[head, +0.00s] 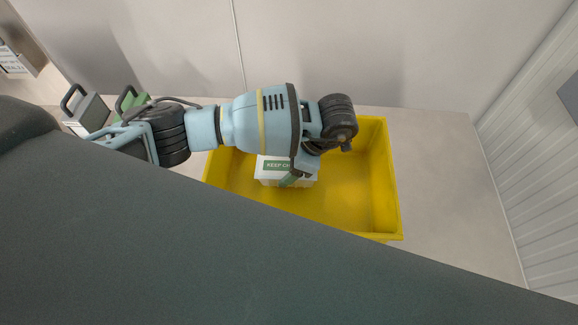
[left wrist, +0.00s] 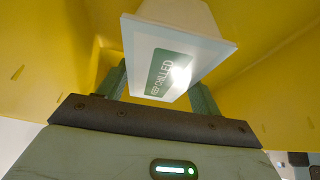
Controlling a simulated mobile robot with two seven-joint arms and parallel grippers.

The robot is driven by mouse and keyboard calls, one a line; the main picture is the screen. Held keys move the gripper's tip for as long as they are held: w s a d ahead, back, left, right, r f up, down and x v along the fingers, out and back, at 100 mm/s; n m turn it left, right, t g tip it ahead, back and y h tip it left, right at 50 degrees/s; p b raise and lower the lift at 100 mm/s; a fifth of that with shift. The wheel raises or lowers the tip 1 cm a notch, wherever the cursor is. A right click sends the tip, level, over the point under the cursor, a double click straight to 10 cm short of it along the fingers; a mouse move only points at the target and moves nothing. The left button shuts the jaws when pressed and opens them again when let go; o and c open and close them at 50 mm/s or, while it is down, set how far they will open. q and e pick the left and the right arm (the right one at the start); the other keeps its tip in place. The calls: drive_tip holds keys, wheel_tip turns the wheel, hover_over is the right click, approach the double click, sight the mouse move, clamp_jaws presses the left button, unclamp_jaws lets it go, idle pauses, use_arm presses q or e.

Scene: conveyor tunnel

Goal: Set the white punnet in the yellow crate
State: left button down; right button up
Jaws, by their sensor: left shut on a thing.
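The white punnet (head: 267,180) has a green label reading "KEEP CHILLED". In the head view it is inside the outline of the yellow crate (head: 388,170), toward the crate's left half. My left gripper (head: 298,178) is shut on the punnet, with the arm reaching in from the left and covering part of it. In the left wrist view the punnet (left wrist: 198,48) sits between the two green fingers (left wrist: 160,88), with yellow crate walls (left wrist: 50,50) around it. I cannot tell whether the punnet touches the crate floor. My right gripper is not in view.
Two containers with handles, one grey (head: 88,112) and one green (head: 130,98), stand left of the crate. Pale floor (head: 450,170) is free to the right. A wall rises behind the crate. A large dark surface covers the lower foreground.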

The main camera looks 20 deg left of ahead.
use_arm(q)
drive_tip(key=shift+f, duration=0.95)
drive_tip(key=shift+c, duration=1.4)
unclamp_jaws()
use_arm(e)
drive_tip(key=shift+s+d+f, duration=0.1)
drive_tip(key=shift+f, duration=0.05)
use_arm(q)
drive_tip(key=p+v, duration=0.1)
drive_tip(key=v, duration=1)
drive_tip(key=shift+r, duration=0.1)
drive_tip(key=shift+d+r, duration=0.2)
drive_tip(key=shift+r, duration=0.15)
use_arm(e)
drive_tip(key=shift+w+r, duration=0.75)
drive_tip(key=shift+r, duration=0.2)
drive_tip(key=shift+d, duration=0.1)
